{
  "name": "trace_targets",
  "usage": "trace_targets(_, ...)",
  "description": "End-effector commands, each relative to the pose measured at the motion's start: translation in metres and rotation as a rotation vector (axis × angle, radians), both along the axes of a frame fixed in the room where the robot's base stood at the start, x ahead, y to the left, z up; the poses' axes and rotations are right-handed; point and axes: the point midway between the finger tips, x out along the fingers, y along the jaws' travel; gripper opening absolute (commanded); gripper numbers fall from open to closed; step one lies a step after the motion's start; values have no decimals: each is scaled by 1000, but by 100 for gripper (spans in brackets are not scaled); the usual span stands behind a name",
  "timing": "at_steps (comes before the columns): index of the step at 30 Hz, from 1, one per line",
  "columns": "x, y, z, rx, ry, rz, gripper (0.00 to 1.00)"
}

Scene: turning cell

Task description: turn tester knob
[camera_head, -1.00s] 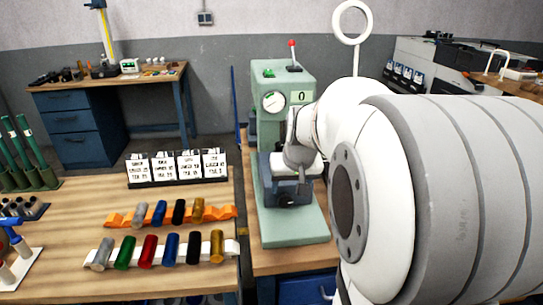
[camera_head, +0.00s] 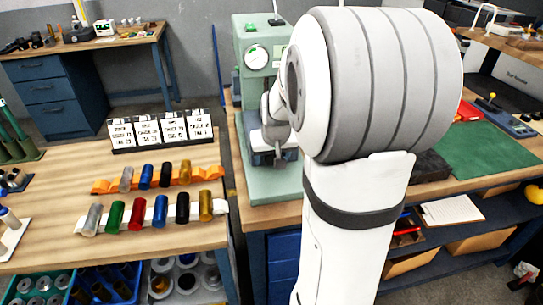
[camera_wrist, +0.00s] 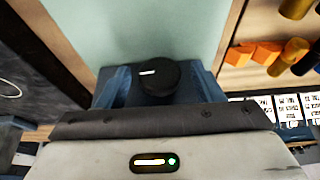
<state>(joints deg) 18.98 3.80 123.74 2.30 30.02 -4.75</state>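The tester (camera_head: 252,90) is a pale green machine with a round dial gauge (camera_head: 258,57), a dark blue block low at its front and a green base. My arm covers its right side in the head view. The black round knob (camera_wrist: 158,80) with a short white mark shows in the wrist view, in front of a blue part (camera_wrist: 205,85). I cannot make the knob out in the head view. My gripper (camera_head: 281,152) is at the tester's front, close to the blue block. Its fingertips are not clear, so its opening and any contact with the knob cannot be told.
Left of the tester, a wooden table carries an orange rack (camera_head: 104,187) and a white rack (camera_head: 84,224) of coloured cylinders. White label cards (camera_head: 148,132) stand behind them. A green mat (camera_head: 485,150) lies on the bench to the right.

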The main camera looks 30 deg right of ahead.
Motion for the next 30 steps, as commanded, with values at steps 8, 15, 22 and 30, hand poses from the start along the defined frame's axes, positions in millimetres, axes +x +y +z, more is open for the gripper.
trace_targets(8,0,0,0,0,0,0,38)
trace_targets(15,0,0,0,0,0,0,18)
trace_targets(22,-1,-2,-1,29,-6,-4,17)
trace_targets(30,-1,-5,-8,176,-53,-8,17)
